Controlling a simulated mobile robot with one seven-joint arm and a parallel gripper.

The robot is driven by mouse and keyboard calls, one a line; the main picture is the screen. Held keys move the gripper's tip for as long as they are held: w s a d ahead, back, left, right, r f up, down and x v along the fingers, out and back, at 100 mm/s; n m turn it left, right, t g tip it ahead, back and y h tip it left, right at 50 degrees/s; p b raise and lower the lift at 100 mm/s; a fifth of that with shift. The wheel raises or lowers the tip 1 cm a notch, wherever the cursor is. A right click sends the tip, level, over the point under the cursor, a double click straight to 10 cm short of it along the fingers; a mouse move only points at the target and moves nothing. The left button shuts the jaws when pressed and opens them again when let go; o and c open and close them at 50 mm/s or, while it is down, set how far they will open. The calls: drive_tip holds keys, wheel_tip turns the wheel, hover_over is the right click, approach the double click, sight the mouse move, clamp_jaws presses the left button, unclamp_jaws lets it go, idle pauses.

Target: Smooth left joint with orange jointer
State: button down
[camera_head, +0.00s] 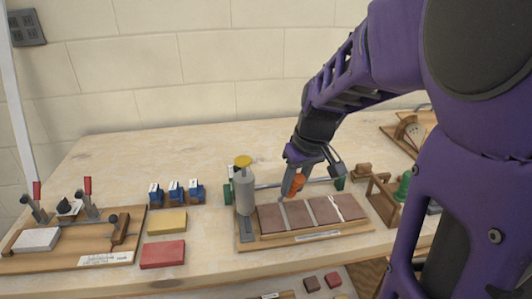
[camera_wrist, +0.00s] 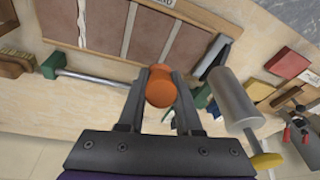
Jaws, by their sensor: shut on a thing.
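My gripper (camera_head: 298,172) is shut on the orange jointer (camera_head: 297,184), just above the tile board (camera_head: 305,238). In the wrist view the jointer's orange handle (camera_wrist: 160,88) sits between my fingers (camera_wrist: 160,98). The jointer's lower end points down near the far end of the left joint (camera_head: 284,216), a pale strip between the first two brown tiles. I cannot tell whether it touches. The middle joint (camera_head: 311,212) is also a pale strip. The right joint (camera_head: 337,208) holds a whiter, uneven line.
A grey cylinder with a yellow cap (camera_head: 244,190) stands at the board's left end. A metal rail (camera_wrist: 95,77) with green end blocks runs behind the tiles. Wooden items stand right.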

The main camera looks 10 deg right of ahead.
drive_tip(key=shift+w, duration=0.45)
drive_tip(key=shift+w+f, duration=0.15)
drive_tip(key=shift+w, duration=0.55)
drive_tip(key=p+v, duration=0.2)
drive_tip(key=w+p+v, duration=0.1)
drive_tip(key=v, duration=0.1)
drive_tip(key=p+v, duration=0.2)
drive_tip(key=v, duration=0.1)
drive_tip(key=shift+w+a+r+p, duration=0.2)
drive_tip(key=shift+w+a+p, duration=0.05)
drive_tip(key=shift+a+p, duration=0.15)
drive_tip(key=shift+f, duration=0.1)
